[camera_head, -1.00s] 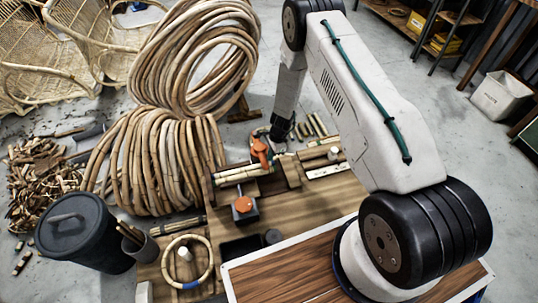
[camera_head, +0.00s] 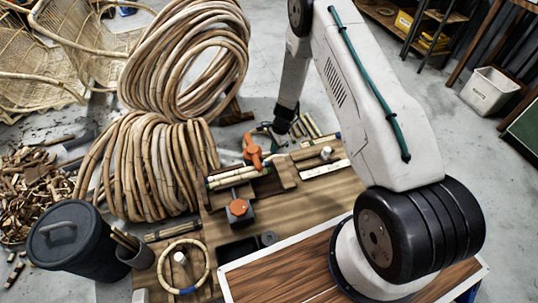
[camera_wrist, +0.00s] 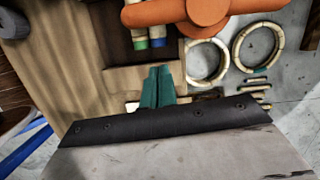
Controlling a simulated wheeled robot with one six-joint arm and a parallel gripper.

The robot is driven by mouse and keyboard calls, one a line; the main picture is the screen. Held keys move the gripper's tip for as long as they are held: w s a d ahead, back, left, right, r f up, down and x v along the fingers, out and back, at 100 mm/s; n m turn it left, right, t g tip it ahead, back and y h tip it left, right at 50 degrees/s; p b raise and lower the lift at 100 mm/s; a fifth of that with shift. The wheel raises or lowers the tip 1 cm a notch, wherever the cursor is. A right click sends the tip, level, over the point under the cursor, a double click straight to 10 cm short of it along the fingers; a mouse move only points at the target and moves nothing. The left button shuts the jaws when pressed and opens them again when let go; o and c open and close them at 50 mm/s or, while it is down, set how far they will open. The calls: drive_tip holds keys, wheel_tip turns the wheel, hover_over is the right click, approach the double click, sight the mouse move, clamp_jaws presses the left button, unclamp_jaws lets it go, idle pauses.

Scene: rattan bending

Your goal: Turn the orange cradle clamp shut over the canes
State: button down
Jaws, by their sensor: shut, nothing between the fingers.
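The orange cradle clamp (camera_head: 254,152) stands at the far edge of the wooden bench, by the canes (camera_head: 228,178) in their cradle. In the wrist view the clamp (camera_wrist: 195,12) crosses the top edge, partly cut off, above cane ends (camera_wrist: 150,40) with blue and green tips. From these views I cannot tell how far the clamp is turned. My gripper (camera_wrist: 158,84) has its teal fingers together and empty, apart from the clamp. In the head view my gripper (camera_head: 272,134) is small, just right of and beyond the clamp.
A second orange knob (camera_head: 238,207) on a dark block stands nearer on the bench (camera_head: 300,205). Large cane coils (camera_head: 150,165) rise close on the left. Cane rings (camera_wrist: 206,62) show at right in the wrist view. A dark bin (camera_head: 66,236) stands front left.

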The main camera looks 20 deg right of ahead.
drive_tip(key=v, duration=0.7)
drive_tip(key=shift+s+f, duration=0.1)
drive_tip(key=s+a+r+n+g, duration=0.2)
drive_tip(key=s+r+n, duration=0.6)
drive_tip(key=r, duration=0.7)
drive_tip(key=s+a+r+n+g, duration=0.2)
drive_tip(key=s+r+n, duration=0.3)
drive_tip(key=s+r, duration=0.8)
drive_tip(key=s+r+n+t+h, duration=0.1)
drive_tip(key=s+r+n+t, duration=0.1)
drive_tip(key=s+r, duration=0.6)
drive_tip(key=s+a+r+n+t+h, duration=0.1)
drive_tip(key=s+r+n+t, duration=0.1)
drive_tip(key=s+r, duration=0.6)
drive_tip(key=shift+r+n+t+h, duration=0.35)
drive_tip(key=shift+r+t, duration=0.25)
drive_tip(key=shift+r, duration=1.7)
